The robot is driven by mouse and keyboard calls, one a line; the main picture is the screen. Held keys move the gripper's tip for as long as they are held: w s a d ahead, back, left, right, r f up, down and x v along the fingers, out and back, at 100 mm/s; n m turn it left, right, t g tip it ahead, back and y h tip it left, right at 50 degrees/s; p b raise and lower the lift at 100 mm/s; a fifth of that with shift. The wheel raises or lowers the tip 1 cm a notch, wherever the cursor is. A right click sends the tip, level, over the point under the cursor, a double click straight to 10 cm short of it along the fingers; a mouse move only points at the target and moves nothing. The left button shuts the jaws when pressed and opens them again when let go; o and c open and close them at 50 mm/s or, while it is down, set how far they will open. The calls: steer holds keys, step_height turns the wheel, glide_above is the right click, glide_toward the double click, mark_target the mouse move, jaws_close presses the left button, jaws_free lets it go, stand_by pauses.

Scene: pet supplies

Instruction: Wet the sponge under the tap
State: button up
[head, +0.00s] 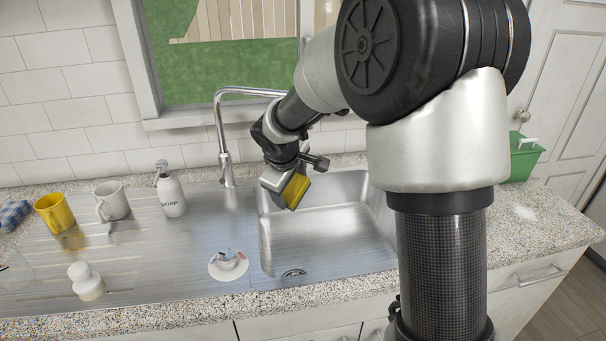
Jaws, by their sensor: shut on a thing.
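A yellow sponge (295,191) with a dark side is held in my gripper (282,183), which is shut on it. My gripper holds it above the left back part of the metal sink basin (330,238). The chrome tap (224,150) stands on the steel top behind and left of the basin. Its spout reaches right, and its far end is hidden behind my arm. No water stream is visible. I cannot tell how far the sponge is from the spout's outlet.
On the drainer left of the basin stand a soap bottle (171,194), a white mug (112,202), a yellow mug (54,213), a white bottle (87,282) and a small dish (229,265). A blue checked cloth (14,215) lies far left. A green bin (524,156) stands right.

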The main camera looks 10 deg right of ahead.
steer(key=s+a+r, duration=0.2)
steer(key=s+r, duration=0.2)
steer(key=shift+s+a+p, duration=0.15)
steer(key=shift+a+p, duration=0.1)
steer(key=shift+p, duration=0.15)
stand_by(0.7)
